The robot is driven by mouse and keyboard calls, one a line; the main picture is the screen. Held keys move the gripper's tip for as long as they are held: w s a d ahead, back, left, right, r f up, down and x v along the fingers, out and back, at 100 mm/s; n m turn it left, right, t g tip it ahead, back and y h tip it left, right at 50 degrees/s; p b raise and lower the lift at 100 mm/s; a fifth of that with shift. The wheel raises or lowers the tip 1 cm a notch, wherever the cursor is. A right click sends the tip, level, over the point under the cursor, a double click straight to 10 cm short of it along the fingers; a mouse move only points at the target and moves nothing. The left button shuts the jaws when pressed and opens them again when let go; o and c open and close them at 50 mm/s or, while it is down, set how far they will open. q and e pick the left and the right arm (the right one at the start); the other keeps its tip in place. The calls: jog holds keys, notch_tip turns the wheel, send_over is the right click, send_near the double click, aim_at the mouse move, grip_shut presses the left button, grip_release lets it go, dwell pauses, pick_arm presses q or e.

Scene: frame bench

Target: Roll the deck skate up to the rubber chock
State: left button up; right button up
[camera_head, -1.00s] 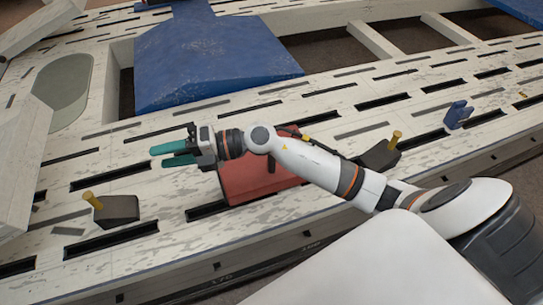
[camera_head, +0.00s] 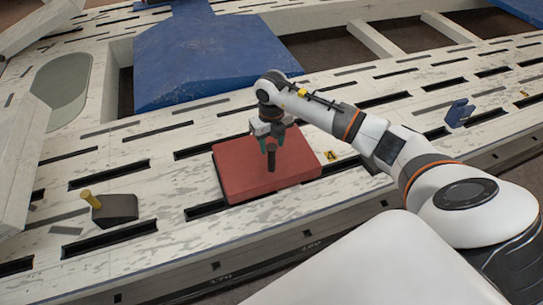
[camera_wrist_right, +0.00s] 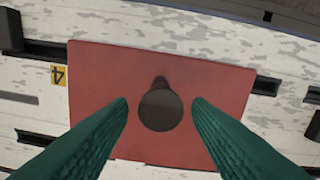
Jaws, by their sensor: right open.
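The deck skate (camera_head: 235,172) is a flat red block with a dark upright post (camera_head: 271,162) on its top. It lies on the slotted white frame. My right gripper (camera_head: 271,148) points down at the post, open, with its green fingers apart. In the right wrist view the round post top (camera_wrist_right: 160,111) shows between the two fingertips, with a gap on each side. A dark wedge-shaped chock (camera_head: 117,209) with a yellow peg sits on the frame left of the skate, apart from it. My left gripper is not in view.
A yellow tag marked 4 (camera_head: 331,155) is at the skate's right edge. A blue sloped block (camera_head: 205,60) stands behind the skate. A small blue part (camera_head: 459,113) is at the right. Bare slotted frame lies between skate and chock.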

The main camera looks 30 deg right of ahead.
aim_at(271, 155)
notch_tip(271, 155, down, 5)
jog(key=shift+r+b, duration=0.15)
jog(key=shift+b, duration=0.25)
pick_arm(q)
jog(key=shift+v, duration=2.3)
pick_arm(e)
jog(key=shift+f, duration=0.6)
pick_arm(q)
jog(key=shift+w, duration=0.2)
pick_arm(e)
jog(key=shift+c, duration=0.6)
grip_shut()
